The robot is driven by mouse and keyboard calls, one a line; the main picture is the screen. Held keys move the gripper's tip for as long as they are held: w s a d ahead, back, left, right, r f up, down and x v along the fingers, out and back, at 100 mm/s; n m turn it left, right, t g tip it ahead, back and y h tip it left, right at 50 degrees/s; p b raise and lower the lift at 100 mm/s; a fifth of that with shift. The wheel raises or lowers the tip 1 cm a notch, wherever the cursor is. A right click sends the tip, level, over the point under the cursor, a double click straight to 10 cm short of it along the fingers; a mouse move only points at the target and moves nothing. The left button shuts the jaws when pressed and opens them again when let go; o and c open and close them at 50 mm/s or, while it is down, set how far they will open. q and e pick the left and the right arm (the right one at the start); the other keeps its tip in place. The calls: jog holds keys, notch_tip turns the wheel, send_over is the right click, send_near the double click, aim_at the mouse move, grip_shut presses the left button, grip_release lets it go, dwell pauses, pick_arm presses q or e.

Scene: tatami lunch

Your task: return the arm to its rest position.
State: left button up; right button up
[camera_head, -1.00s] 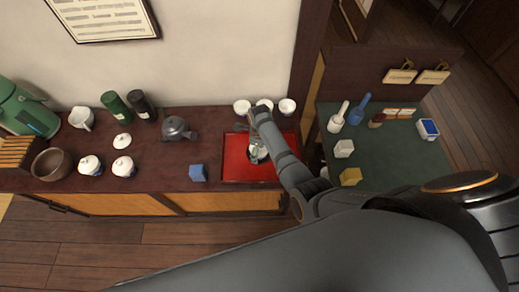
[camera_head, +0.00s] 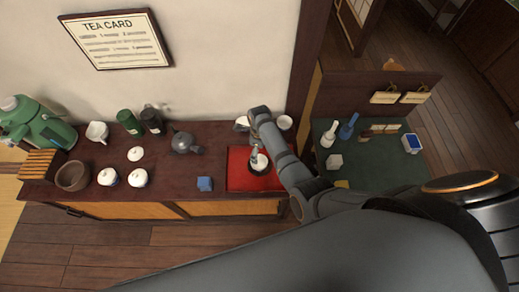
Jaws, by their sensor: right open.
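My right arm comes in from the lower right and reaches over the red tray (camera_head: 239,179) on the dark counter. My right gripper (camera_head: 257,152) is at its far end, open, above the tray. A white cup (camera_head: 260,162) on something dark shows just below the gripper in the picture. The arm hides part of the tray, and I cannot tell whether the fingers touch the cup. My left gripper is not in view.
White cups (camera_head: 285,122) stand behind the tray, partly hidden by my arm. A green side table (camera_head: 375,158) with small items stands at right.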

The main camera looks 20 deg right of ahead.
jog(key=shift+s+d, duration=0.1)
jog(key=s+d+r+n+t, duration=0.2)
jog(key=s+d+r+n, duration=0.3)
jog(key=s+d+n, duration=0.6)
jog(key=s+a+r+n+t, duration=0.2)
jog(key=s+r+n, duration=0.8)
jog(key=n, duration=0.6)
notch_tip(320, 180, down, 31)
jog(key=d+g+h+b, duration=0.1)
jog(key=d+g+b, duration=0.15)
jog(key=b, duration=0.45)
jog(key=s+d+f+b, duration=0.1)
jog(key=s+f+b, duration=0.4)
jog(key=s+f, duration=1.4)
notch_tip(320, 180, down, 4)
jog(key=shift+s+d+r+m, duration=0.15)
jog(key=shift+d+r+m, duration=0.1)
jog(key=shift+m, duration=0.15)
